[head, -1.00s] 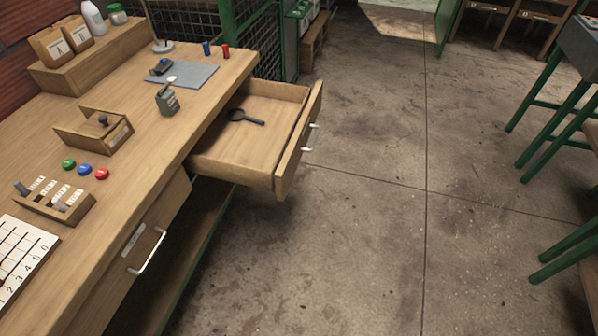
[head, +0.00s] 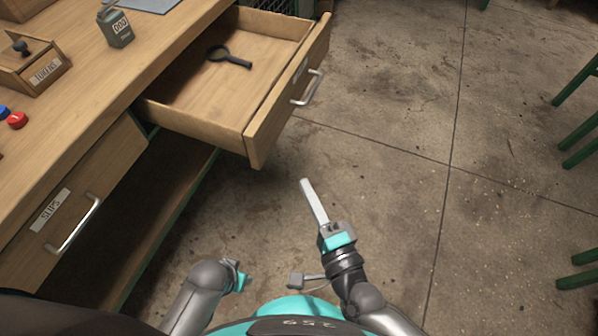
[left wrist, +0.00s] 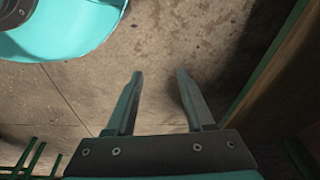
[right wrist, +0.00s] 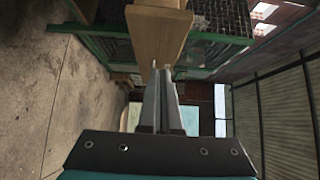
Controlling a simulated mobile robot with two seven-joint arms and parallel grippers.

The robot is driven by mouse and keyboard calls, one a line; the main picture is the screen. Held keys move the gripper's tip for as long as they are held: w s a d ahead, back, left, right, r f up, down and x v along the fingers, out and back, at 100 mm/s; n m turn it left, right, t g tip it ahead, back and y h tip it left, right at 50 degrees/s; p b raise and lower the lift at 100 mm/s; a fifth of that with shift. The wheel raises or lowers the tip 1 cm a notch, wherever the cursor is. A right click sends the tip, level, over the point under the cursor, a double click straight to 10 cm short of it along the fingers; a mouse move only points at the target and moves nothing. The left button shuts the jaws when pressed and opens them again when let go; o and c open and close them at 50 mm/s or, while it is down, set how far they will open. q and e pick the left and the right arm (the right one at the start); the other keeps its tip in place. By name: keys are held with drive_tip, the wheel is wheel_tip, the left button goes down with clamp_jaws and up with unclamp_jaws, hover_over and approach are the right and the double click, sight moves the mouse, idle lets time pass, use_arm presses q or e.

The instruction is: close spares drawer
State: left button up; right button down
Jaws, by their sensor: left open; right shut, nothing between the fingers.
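A wooden drawer (head: 215,105) stands pulled out from the bench, with a silver bar handle (head: 308,90) on its front. A dark magnifying glass (head: 230,58) lies inside it. My right gripper (head: 307,186) is shut and empty, above the floor in front of the drawer and apart from it in the head view. In the right wrist view its closed fingers (right wrist: 161,75) point towards the drawer's wooden front (right wrist: 157,30). My left gripper (left wrist: 156,80) is open and empty over the floor in the left wrist view; its fingers are not clear in the head view.
A shut drawer labelled SLIPS (head: 50,215) is at the lower left of the bench (head: 90,75). A green canister (head: 118,28) and a tokens box (head: 35,65) stand on the bench top. The concrete floor (head: 400,120) right of the drawer is clear; green legs (head: 580,150) stand at far right.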

drive_tip(key=b, duration=0.2)
approach(267, 137)
drive_tip(key=w, duration=0.4)
use_arm(q)
drive_tip(key=shift+t, duration=0.4)
drive_tip(key=shift+w+d+r, duration=0.1)
drive_tip(key=shift+w+r, duration=0.35)
drive_tip(key=shift+r, duration=0.35)
drive_tip(key=shift+w+d+r, duration=0.15)
drive_tip(key=shift+w+r, duration=0.3)
drive_tip(key=shift+r, duration=0.4)
drive_tip(key=shift+w+d+r, duration=0.1)
drive_tip(key=shift+w+r, duration=0.35)
drive_tip(key=shift+r, duration=0.35)
use_arm(e)
drive_tip(key=shift+w+a, duration=0.25)
drive_tip(key=shift+a, duration=0.45)
drive_tip(key=shift+w+a, duration=0.25)
drive_tip(key=shift+a, duration=0.45)
